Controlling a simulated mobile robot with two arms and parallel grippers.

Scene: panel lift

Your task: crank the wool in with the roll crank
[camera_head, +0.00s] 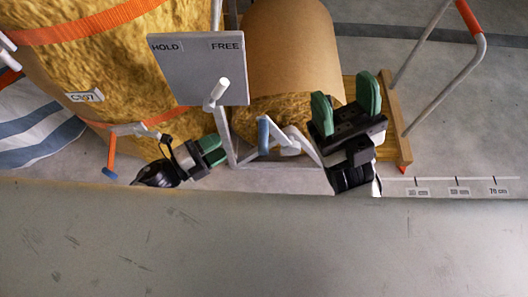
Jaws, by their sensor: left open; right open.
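A crank with a blue grip (263,136) and pale arm stands in front of the brown-covered wool roll (290,50). Another crank with an orange grip (111,156) sits at the lower front of the large yellow wool bale (110,65). I cannot tell which is the roll crank. My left gripper (211,149) is open, between the two cranks and touching neither visibly. My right gripper (345,103) is open with its green fingers apart, right of the blue-gripped crank. It hides part of the wool (265,110) and the roll's lower right end.
A grey plate (198,70) marked HOLD and FREE, with a white lever (216,94), stands above my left gripper. A wooden edge (397,118) and an orange-sleeved rail (470,40) lie to the right. A scale (455,180) marks the right side. The grey foreground (260,245) is clear.

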